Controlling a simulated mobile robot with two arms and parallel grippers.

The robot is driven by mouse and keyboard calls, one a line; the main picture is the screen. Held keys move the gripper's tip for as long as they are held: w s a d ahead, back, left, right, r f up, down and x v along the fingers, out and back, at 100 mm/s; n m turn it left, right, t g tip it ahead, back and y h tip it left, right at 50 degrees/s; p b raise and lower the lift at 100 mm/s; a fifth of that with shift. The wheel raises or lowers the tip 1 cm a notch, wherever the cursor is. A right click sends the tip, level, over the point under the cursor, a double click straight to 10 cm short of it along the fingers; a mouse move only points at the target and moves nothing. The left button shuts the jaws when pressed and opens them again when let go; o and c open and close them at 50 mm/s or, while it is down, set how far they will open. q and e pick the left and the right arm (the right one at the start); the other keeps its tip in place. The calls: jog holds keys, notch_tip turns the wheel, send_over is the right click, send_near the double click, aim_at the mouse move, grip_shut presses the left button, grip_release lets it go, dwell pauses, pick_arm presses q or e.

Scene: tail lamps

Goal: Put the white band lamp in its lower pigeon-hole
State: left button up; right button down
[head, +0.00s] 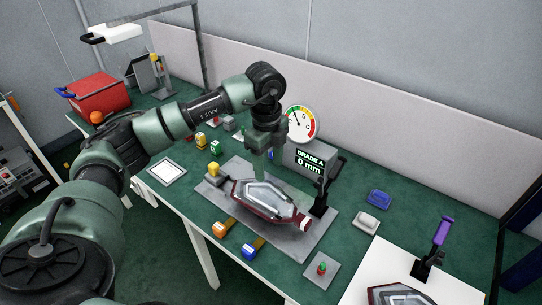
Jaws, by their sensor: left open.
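A tail lamp (265,200) with a dark red rim and a clear grey lens lies on a grey plate (310,243). A white band (305,223) shows at its right tip. I see no pigeon-holes in this view. My right gripper is not in view.
A dial gauge (301,122) and a display box reading "0 mm" (311,163) stand behind the plate. A black clamp (320,197) stands at its right. Orange (223,228) and blue (253,247) handled items lie in front. A purple-handled clamp (440,232) stands at right.

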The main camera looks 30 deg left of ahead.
aim_at(266, 187)
pick_arm(q)
jog(key=shift+w+a, duration=0.2)
jog(key=shift+a, duration=0.35)
jog(key=shift+f+y, duration=0.3)
jog(key=f+p, duration=0.1)
jog(key=f, duration=0.6)
jog(key=shift+s+p, duration=0.2)
jog(key=shift+p, duration=0.1)
grip_shut()
jog(key=c, duration=1.1)
grip_release()
jog(key=shift+w+r, duration=0.1)
grip_shut()
